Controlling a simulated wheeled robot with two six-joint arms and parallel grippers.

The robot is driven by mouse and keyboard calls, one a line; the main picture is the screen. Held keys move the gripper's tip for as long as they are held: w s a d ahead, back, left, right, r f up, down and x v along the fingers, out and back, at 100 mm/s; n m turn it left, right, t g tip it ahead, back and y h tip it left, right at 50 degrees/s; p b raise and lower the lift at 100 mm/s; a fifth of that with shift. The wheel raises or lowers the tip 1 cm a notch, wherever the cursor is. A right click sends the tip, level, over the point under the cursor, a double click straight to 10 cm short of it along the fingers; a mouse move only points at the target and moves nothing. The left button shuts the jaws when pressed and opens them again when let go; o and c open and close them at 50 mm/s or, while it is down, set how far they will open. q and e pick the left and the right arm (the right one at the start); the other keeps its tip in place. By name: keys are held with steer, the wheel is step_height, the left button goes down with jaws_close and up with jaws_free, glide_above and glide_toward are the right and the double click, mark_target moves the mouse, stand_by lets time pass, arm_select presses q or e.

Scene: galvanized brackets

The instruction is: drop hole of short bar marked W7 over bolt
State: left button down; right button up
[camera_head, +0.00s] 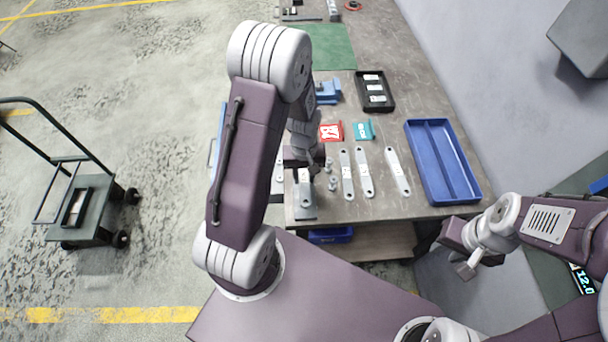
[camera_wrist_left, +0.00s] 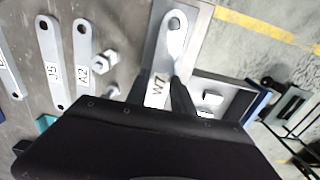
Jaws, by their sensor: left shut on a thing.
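The short bar marked W7 (camera_wrist_left: 157,88) is a pale metal strip with a rounded end and a hole. My left gripper (camera_wrist_left: 158,98) is shut on it; in the head view the arm partly hides this gripper (camera_head: 304,160). The bar's holed end lies over a grey metal bracket (camera_wrist_left: 200,30), whose front also shows in the head view (camera_head: 305,211). I cannot tell whether a bolt stands in or under the hole, nor whether bar and bracket touch. My right gripper (camera_head: 466,268) is off the table at the right, its fingers unclear.
Several other bars (camera_head: 364,173) lie to the right, some marked. Loose bolts or nuts (camera_wrist_left: 104,61) stand between them and W7. A blue divided tray (camera_head: 409,124), a black tray (camera_head: 361,100), and red (camera_head: 331,132) and teal (camera_head: 364,129) pieces are further off.

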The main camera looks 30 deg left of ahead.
arm_select(q)
steer(key=shift+f+b, duration=1.05)
steer(key=shift+f, duration=0.4)
steer(key=c, duration=1)
jaws_free()
step_height(320, 180, up, 9)
steer(key=shift+r, duration=0.1)
